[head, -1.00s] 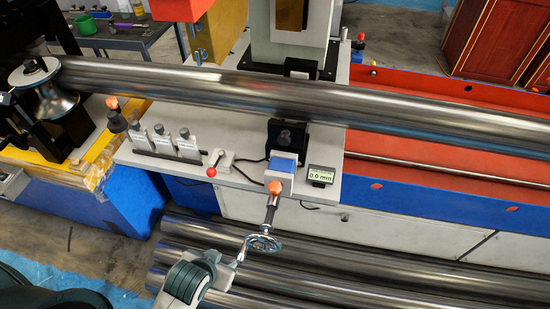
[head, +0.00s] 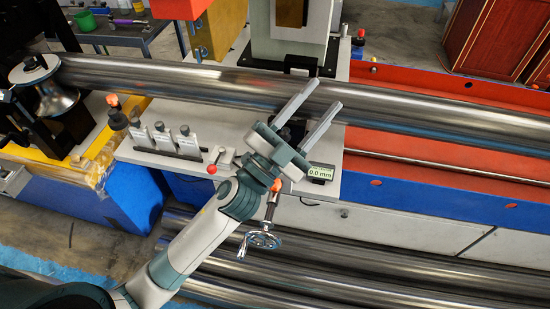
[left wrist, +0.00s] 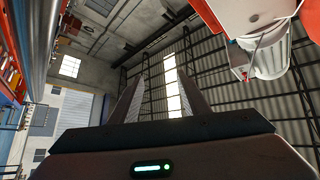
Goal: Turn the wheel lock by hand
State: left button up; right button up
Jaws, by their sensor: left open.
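The chrome handwheel (head: 260,240) hangs on a short shaft below the front edge of the grey machine plate. An orange knob (head: 276,186) sits at the top of that shaft, just beside my gripper's body. My left gripper (head: 325,95) is open and empty, its two fingers pointing up and to the right across the steel tube (head: 400,112). Its body hides most of the black and blue block behind the knob. In the left wrist view the two fingers (left wrist: 158,90) stand apart with nothing between them. My right gripper is not in view.
A small display (head: 321,172) reads 0.0 mm right of the gripper. A red-knobbed lever (head: 212,168) and several white labelled tabs (head: 162,138) stand to the left. Several steel tubes (head: 370,272) lie below the handwheel.

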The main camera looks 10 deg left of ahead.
pick_arm(q)
jog(key=s+d+r+m+g+h, duration=0.1)
jog(key=s+d+m+g+h, duration=0.4)
jog(key=m+g, duration=0.35)
jog(key=s+d+r+m+g+h, duration=0.2)
jog(key=s+d+m+g+h, duration=0.2)
jog(key=d+m+g, duration=0.5)
jog(key=s+f+m+g+y, duration=0.4)
jog(key=f+m+g+y, duration=0.25)
jog(key=f+m, duration=0.35)
jog(key=w+a+f+t+y, duration=0.2)
jog(key=w+a+f+y, duration=0.3)
jog(key=a+f+y, duration=0.6)
jog(key=w+a+n+t+y, duration=0.1)
jog(key=w+a+y, duration=0.4)
jog(key=a, duration=0.6)
jog(key=w+f+t, duration=0.1)
jog(key=w, duration=0.1)
jog(key=shift+w+a+t, duration=0.15)
jog(key=shift+w+t, duration=0.15)
jog(key=shift+f, duration=0.15)
